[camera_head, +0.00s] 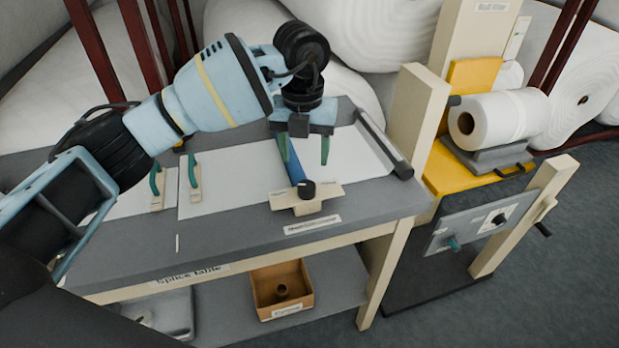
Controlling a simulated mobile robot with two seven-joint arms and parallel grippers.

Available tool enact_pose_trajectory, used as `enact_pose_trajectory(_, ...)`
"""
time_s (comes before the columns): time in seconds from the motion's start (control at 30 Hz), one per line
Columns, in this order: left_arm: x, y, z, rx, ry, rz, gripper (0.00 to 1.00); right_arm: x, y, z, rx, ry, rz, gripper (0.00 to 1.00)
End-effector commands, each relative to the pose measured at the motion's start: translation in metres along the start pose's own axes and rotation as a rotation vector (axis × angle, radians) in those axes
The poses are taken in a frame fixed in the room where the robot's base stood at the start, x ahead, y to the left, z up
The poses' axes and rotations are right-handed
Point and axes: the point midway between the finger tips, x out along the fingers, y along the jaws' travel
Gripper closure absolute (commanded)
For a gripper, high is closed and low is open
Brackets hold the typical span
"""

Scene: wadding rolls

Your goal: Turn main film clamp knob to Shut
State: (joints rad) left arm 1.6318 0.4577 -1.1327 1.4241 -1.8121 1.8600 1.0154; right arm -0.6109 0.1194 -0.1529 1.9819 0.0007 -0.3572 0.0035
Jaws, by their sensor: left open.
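A black knob (306,189) sits on a beige clamp plate (328,194) at the front edge of the splice table. A small label (312,225) is on the table front below it; its text is hard to read. A blue bar (291,160) runs back from the knob across the white film sheet. My left gripper (304,158) is open and points down behind and above the knob. Its two green fingers are apart, one on either side, and hold nothing. Which way the knob is set is too small to tell. My right gripper is not in view.
Two green-handled clamps (194,178) stand on the table's left part. A dark roller bar (385,145) lies at the right. A beige post (415,115) and a yellow stand with a white roll (505,116) are farther right. A cardboard box (282,290) sits on the lower shelf.

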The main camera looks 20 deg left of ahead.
Motion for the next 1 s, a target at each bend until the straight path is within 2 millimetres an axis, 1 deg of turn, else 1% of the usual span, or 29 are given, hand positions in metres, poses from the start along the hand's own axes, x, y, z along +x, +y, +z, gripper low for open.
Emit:
enact_pose_trajectory(0.17,0.008,0.000,-0.001,0.001,0.003,-0.002,0.43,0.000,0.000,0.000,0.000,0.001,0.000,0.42)
enact_pose_trajectory(0.27,0.021,0.000,-0.001,0.002,0.005,-0.002,0.43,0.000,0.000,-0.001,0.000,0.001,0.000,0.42)
enact_pose_trajectory(0.5,0.056,-0.001,-0.001,0.004,0.004,-0.004,0.43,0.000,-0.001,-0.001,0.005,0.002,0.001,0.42)
enact_pose_trajectory(0.6,0.068,-0.001,-0.001,0.003,0.003,-0.004,0.43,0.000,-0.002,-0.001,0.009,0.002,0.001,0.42)
enact_pose_trajectory(0.8,0.078,-0.001,-0.001,0.004,0.002,-0.005,0.43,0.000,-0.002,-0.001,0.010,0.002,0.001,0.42)
enact_pose_trajectory(1.0,0.079,-0.002,-0.001,0.004,0.002,-0.005,0.43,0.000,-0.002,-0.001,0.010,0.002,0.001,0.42)
